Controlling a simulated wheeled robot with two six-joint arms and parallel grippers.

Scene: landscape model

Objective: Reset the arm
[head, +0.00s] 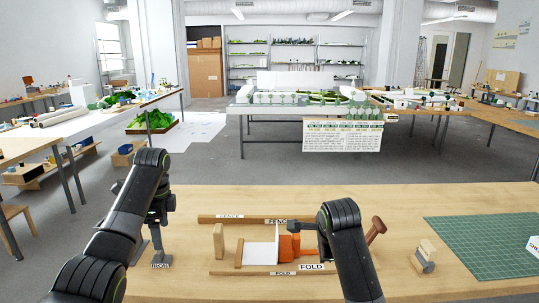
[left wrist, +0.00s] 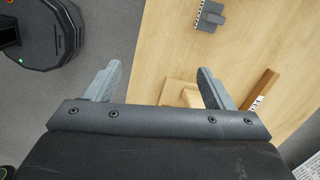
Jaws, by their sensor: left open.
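My left gripper (head: 150,248) hangs over the left part of the wooden workbench (head: 400,204). In the left wrist view its two fingers (left wrist: 158,84) are spread wide with nothing between them. A small dark grey holder (left wrist: 209,16) lies on the bench beyond the fingers; a label reading IRON (head: 160,266) shows near the gripper in the head view. My right arm (head: 345,240) reaches over the middle of the bench beside an orange block (head: 289,248). The right fingertips are mostly hidden, so I cannot tell whether they hold it.
A wooden jig with FENCE (head: 230,217) and FOLD (head: 311,267) labels holds a white sheet (head: 260,254). A wooden block (head: 219,243) stands at its left. A wood-and-grey tool (head: 427,256) and green cutting mat (head: 485,243) lie to the right.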

